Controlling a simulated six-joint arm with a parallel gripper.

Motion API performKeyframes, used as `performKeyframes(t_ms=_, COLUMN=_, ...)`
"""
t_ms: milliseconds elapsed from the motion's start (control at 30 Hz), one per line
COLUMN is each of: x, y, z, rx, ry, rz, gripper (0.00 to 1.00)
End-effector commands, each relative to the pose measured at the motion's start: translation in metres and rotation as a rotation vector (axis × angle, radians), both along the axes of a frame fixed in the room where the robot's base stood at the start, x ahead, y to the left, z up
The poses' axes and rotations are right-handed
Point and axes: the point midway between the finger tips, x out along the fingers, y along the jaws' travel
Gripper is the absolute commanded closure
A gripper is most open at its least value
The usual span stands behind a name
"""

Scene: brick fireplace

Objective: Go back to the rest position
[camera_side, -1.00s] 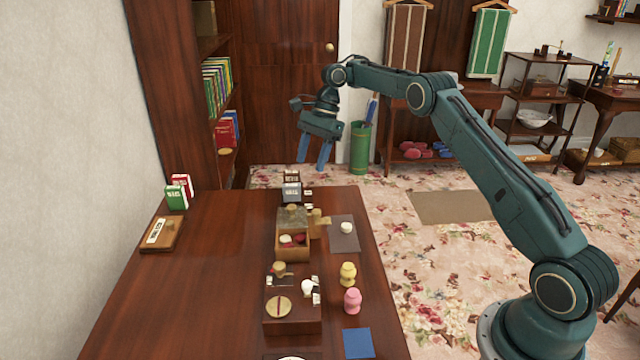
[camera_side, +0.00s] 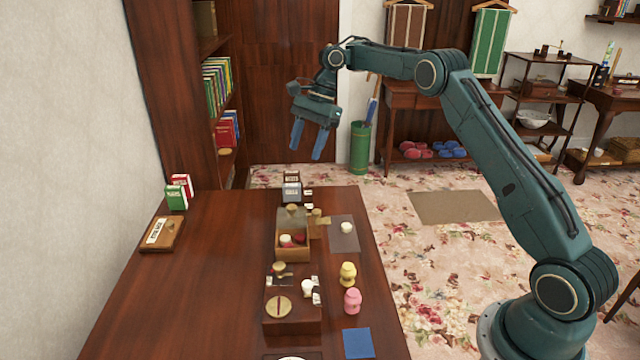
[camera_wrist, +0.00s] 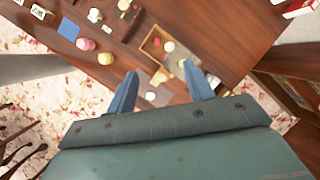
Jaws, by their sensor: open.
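My gripper (camera_side: 308,139) is open and empty. It is in the air above the far end of the table, with its blue fingers pointing down. In the wrist view, the two fingers (camera_wrist: 162,88) are spread apart with nothing between them. The dark wooden table (camera_side: 190,290) lies below.
A wooden box (camera_side: 293,252) with small items, a dark stand (camera_side: 292,322), a yellow figure (camera_side: 348,273) and a pink figure (camera_side: 352,301) stand on the table. A bookshelf (camera_side: 205,45) rises behind it. The table's left middle is clear.

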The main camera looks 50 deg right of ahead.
Motion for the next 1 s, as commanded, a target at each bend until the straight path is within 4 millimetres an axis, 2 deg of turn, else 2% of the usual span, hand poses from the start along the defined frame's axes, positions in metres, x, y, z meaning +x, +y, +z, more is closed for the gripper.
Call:
performKeyframes(t_ms=100, x=-0.008, y=0.016, z=0.029, rx=-0.011, ry=-0.055, rz=0.066, gripper=0.48)
performKeyframes(t_ms=267, x=-0.021, y=0.036, z=0.061, rx=-0.031, ry=-0.127, rz=0.158, gripper=0.48)
performKeyframes(t_ms=500, x=-0.051, y=0.063, z=0.102, rx=-0.073, ry=-0.235, rz=0.299, gripper=0.48)
performKeyframes(t_ms=800, x=-0.101, y=0.090, z=0.139, rx=-0.150, ry=-0.362, rz=0.479, gripper=0.48)
performKeyframes(t_ms=1000, x=-0.140, y=0.103, z=0.154, rx=-0.214, ry=-0.439, rz=0.601, gripper=0.48)
